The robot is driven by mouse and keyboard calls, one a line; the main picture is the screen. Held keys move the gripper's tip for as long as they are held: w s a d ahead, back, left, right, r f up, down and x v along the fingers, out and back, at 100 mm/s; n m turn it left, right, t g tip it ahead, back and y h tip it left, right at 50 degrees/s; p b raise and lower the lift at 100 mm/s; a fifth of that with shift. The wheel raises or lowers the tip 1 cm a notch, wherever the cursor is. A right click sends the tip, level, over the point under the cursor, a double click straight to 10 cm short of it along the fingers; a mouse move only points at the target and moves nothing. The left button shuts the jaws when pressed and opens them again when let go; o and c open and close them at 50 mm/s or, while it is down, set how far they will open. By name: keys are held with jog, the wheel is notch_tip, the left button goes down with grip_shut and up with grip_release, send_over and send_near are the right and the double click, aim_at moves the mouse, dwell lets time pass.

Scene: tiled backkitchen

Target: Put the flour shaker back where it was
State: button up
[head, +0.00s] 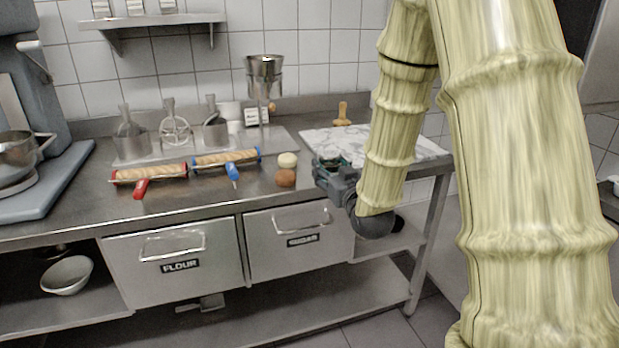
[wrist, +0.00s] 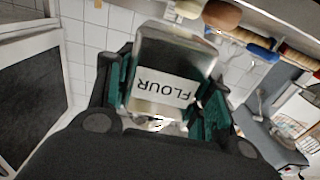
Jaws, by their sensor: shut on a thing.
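The flour shaker (wrist: 172,65) is a shiny metal container with a white FLOUR label, upside down in the wrist view. My gripper (wrist: 165,100) is shut on it, with teal finger pads on either side of the shaker. In the head view my gripper (head: 335,170) is over the right part of the steel counter, by the front left corner of the marble board. The shaker is mostly hidden there by the gripper, so its height above the counter cannot be told.
Left of my gripper are a white ball (head: 287,159), a brown ball (head: 285,178) and two rolling pins (head: 150,174). A metal funnel (head: 265,75) on a stand and a wall shelf (head: 160,19) with canisters are behind.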

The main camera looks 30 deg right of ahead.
jog(key=shift+d+r, duration=0.2)
jog(key=shift+d, duration=0.2)
jog(key=x, duration=0.5)
jog(key=f+x, duration=0.1)
jog(key=x, duration=0.4)
jog(key=p+x, duration=0.1)
jog(key=x, duration=0.4)
jog(key=shift+w+d+f, duration=0.25)
jog(key=shift+d, duration=0.15)
jog(key=shift+w+f, duration=0.1)
jog(key=shift+f, duration=1.7)
jog(key=o, duration=1)
jog(key=shift+f, duration=0.15)
jog(key=shift+o, duration=0.6)
